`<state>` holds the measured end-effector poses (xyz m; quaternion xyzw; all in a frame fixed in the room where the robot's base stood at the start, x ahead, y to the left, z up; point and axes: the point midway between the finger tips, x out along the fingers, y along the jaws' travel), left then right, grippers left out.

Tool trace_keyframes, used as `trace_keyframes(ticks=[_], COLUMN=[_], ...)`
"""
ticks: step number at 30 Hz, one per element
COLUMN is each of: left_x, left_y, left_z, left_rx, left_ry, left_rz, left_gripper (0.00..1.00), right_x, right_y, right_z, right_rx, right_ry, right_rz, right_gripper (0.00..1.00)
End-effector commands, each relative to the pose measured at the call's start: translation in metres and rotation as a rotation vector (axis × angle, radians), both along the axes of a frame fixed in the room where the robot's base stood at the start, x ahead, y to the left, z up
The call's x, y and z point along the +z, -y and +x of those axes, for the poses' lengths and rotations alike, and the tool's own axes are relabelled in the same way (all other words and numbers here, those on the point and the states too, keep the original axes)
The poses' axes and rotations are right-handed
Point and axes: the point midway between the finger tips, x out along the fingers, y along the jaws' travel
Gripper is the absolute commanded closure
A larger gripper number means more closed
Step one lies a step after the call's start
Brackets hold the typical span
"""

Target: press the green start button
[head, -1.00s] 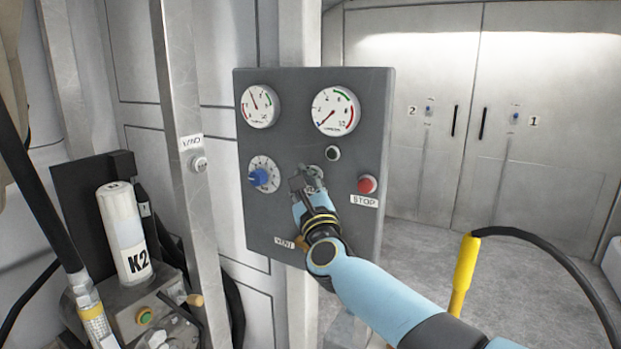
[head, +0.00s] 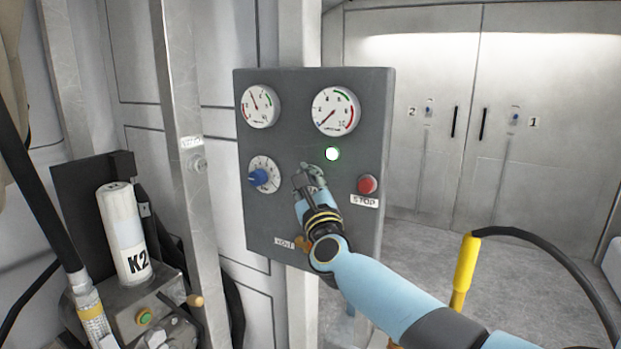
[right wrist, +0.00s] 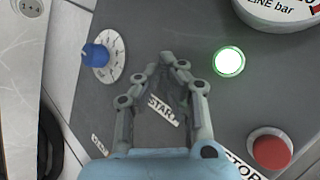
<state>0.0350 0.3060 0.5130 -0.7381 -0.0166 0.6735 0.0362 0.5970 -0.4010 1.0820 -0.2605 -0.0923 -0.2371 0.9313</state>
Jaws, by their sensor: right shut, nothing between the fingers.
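The dark grey control panel (head: 265,217) stands upright in the middle of the head view. My right gripper (head: 304,172) is shut and empty, its fingertips at the panel face between the blue knob and the red STOP button (head: 367,184). In the right wrist view the fingertips of my right gripper (right wrist: 168,62) meet just above the START label (right wrist: 163,109). The start button itself is hidden behind the fingers; I cannot tell if they touch it. A round lamp (head: 332,154) above the gripper glows green; it also shows in the right wrist view (right wrist: 228,62). My left gripper is out of view.
A blue knob (head: 259,177) and two gauges (head: 260,106) (head: 336,111) are on the panel. A separate green button (head: 144,315) sits on a box at lower left, near the white K2 cylinder (head: 124,235). A yellow-ended hose (head: 465,265) stands at right.

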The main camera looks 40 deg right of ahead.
Motion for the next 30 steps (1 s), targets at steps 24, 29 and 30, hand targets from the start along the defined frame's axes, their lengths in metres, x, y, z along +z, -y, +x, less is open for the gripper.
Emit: trace_keyframes(ticks=[24, 29, 30], left_x=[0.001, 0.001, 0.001], left_y=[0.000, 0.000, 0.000], left_z=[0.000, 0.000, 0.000], left_rx=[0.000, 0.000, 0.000], left_ry=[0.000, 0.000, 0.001], left_rz=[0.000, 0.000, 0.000], left_gripper=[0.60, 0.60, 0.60], right_x=[0.000, 0.000, 0.000], right_y=[-0.016, -0.016, -0.016], right_z=[-0.007, -0.007, -0.007], right_rx=[0.000, 0.000, 0.000], right_ry=[0.000, 0.000, 0.000], right_rz=[0.000, -0.001, -0.001], right_gripper=[1.00, 1.00, 1.00])
